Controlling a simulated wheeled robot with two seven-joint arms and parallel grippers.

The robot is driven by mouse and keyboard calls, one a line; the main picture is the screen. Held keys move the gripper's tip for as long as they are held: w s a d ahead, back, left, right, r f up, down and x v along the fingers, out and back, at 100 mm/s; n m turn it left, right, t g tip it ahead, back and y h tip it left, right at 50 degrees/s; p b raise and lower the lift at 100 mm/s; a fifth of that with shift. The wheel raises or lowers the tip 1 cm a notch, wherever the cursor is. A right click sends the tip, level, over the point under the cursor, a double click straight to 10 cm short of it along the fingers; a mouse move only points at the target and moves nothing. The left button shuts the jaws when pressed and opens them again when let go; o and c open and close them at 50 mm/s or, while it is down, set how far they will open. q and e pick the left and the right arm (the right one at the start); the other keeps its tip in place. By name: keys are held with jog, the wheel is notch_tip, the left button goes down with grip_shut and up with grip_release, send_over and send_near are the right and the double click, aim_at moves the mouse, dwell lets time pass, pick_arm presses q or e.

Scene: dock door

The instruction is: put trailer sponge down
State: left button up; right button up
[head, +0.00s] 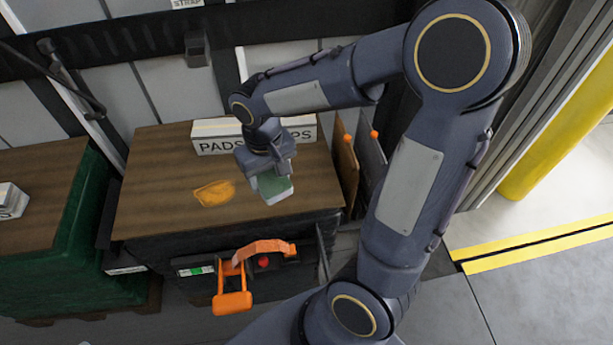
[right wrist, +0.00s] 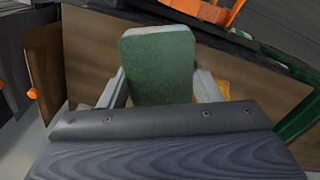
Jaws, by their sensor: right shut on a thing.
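The sponge (head: 275,189), green on one face with a pale edge, is in my right gripper (head: 269,180) over the right part of the brown wooden top (head: 150,190). In the right wrist view the green sponge (right wrist: 160,62) stands out between the two fingers, which are shut on it. I cannot tell whether its lower edge touches the top. My left gripper is not in view.
An orange cloth-like item (head: 214,193) lies left of the sponge. A white box (head: 218,136) lettered "PADS" stands behind, partly hidden by my right arm. Upright panels (head: 346,165) border the right side. Orange handles (head: 233,290) are at the front.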

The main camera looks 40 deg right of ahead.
jog(key=w+d+f, duration=0.2)
jog(key=d+f, duration=0.1)
jog(key=d, duration=0.4)
send_over(303, 182)
jog(key=f, duration=0.5)
jog(key=shift+s+a, duration=0.1)
jog(key=shift+a, duration=0.25)
jog(key=shift+d+f, duration=0.15)
jog(key=shift+f, duration=0.85)
jog(key=shift+d+f, duration=0.15)
jog(key=shift+f, duration=0.8)
jog(key=shift+f+b, duration=0.15)
jog(key=shift+b, duration=0.25)
jog(key=o, duration=1.1)
